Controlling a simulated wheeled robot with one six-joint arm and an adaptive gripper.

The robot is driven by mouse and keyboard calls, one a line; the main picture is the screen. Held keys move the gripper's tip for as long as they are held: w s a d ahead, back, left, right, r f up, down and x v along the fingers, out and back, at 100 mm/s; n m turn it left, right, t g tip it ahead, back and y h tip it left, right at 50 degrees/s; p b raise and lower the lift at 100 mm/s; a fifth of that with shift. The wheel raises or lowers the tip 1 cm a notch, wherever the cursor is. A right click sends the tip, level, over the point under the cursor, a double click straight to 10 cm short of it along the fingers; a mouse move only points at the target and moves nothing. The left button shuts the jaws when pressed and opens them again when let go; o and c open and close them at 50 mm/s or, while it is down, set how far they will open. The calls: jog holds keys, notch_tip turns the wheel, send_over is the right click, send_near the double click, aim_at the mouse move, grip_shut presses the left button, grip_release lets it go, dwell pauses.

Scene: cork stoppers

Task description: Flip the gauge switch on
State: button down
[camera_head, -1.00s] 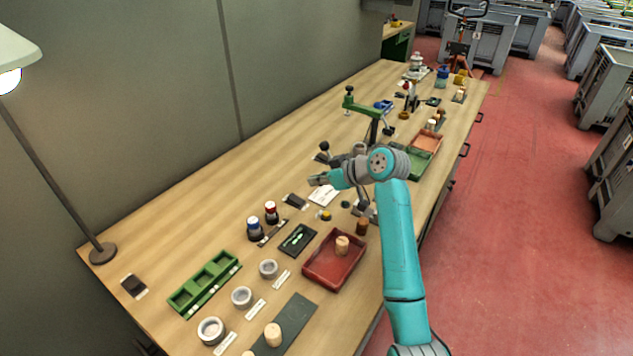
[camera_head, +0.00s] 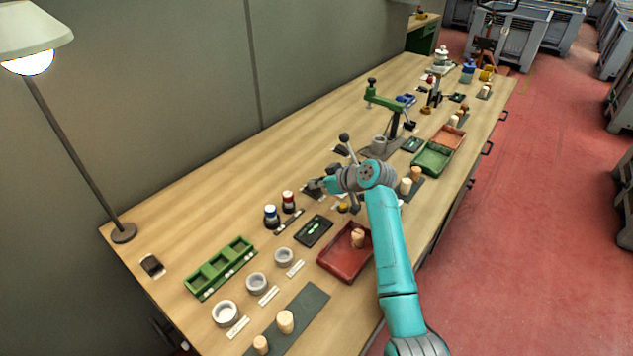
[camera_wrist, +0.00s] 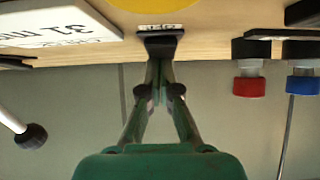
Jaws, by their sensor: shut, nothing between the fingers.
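A small dark block with a white label (camera_wrist: 160,40), which looks like the gauge switch, sits at the tabletop's edge of the wrist view, straight ahead of my gripper (camera_wrist: 160,70). My gripper's fingers are shut together and empty, with their tips at or just short of the block; contact cannot be told. In the head view my gripper (camera_head: 312,188) is low over the bench and covers most of the block. The position of its rocker is too small to tell.
A white printed card (camera_wrist: 55,24) lies beside the block. A black tray (camera_head: 313,231) and red tray (camera_head: 345,262) lie nearer.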

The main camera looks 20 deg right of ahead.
jog(key=shift+w+a, duration=0.15)
jog(key=shift+f+g+h, duration=0.3)
jog(key=shift+f+g, duration=0.05)
jog(key=shift+g, duration=0.05)
jog(key=shift+w+a+r, duration=0.2)
jog(key=shift+w+a, duration=0.2)
jog(key=shift+w, duration=0.15)
jog(key=shift+w+r, duration=0.1)
